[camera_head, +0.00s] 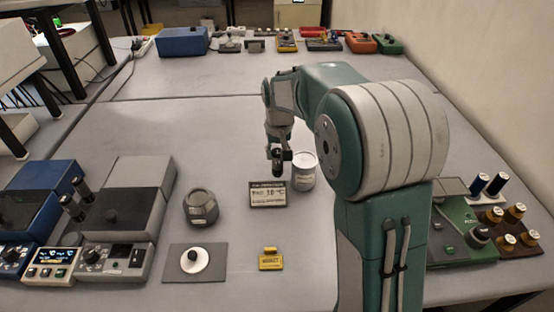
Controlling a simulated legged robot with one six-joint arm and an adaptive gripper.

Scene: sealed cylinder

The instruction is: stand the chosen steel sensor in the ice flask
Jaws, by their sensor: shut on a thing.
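My gripper (277,163) is pointed down near the middle of the table. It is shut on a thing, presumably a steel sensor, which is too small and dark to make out. A white cylindrical vessel (304,174), which looks like the ice flask, stands upright just right of the gripper. The gripper is in front of or beside its left edge; I cannot tell whether they touch. Several sensor-like pieces with gold caps (515,213) stand in a brown block (538,250) at the right.
A small display sign (268,201) stands in front of the vessel. A dark grey round object (200,208), a yellow block (271,261) and a grey plate with a white disc (194,261) are nearer. Instruments (126,205) fill the left. The table's middle behind the gripper is clear.

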